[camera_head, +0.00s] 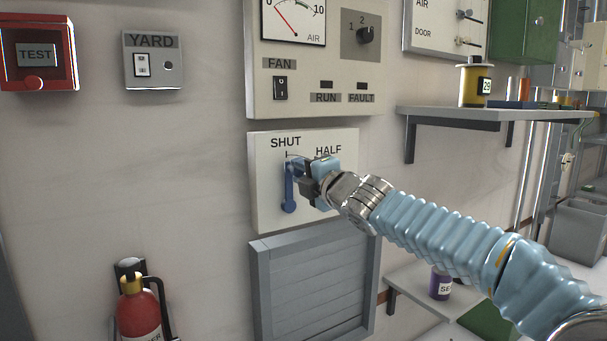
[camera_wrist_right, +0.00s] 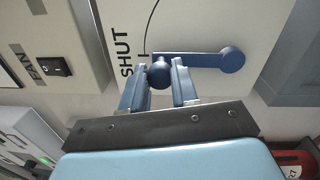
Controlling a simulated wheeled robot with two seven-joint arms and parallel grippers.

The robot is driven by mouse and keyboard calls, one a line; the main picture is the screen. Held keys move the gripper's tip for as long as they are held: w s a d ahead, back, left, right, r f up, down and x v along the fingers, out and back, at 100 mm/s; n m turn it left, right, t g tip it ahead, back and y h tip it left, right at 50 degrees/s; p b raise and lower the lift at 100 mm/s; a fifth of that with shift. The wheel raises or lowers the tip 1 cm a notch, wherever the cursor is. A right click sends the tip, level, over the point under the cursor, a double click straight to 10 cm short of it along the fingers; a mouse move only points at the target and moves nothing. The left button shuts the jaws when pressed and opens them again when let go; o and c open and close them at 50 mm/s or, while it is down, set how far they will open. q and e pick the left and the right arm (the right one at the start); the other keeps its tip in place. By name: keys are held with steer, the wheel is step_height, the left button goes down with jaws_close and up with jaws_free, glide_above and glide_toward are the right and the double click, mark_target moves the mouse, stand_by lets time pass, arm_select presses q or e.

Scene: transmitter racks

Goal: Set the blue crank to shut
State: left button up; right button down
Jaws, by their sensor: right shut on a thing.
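The blue crank (camera_head: 288,190) is on a cream wall panel (camera_head: 265,210) labelled SHUT and HALF. Its arm stands nearly upright from the round pivot at the bottom, with the knob end up near the mark under SHUT. In the right wrist view the crank arm (camera_wrist_right: 200,60) runs from the pivot to a round knob by the SHUT label. My right gripper (camera_head: 303,172) comes from the right and is shut on the knob; its two blue fingers (camera_wrist_right: 160,78) stand on either side of it. It partly hides the panel near HALF. My left gripper is not in view.
Above is a panel with a FAN switch (camera_head: 281,88) and a rotary knob (camera_head: 364,36). Below is a grey louvre (camera_head: 312,290). A shelf (camera_head: 500,113) with a yellow spool (camera_head: 474,86) juts out at right. A fire extinguisher (camera_head: 139,310) stands lower left.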

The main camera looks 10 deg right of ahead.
steer(key=shift+a, duration=0.2)
steer(key=c, duration=0.9)
jaws_free()
steer(key=shift+o, duration=0.2)
steer(key=shift+s+d, duration=0.1)
steer(key=shift+s+d, duration=0.15)
steer(key=shift+s, duration=0.2)
steer(key=v, duration=1.3)
steer(key=shift+p, duration=0.45)
steer(key=shift+w+f, duration=0.1)
steer(key=shift+f, duration=0.05)
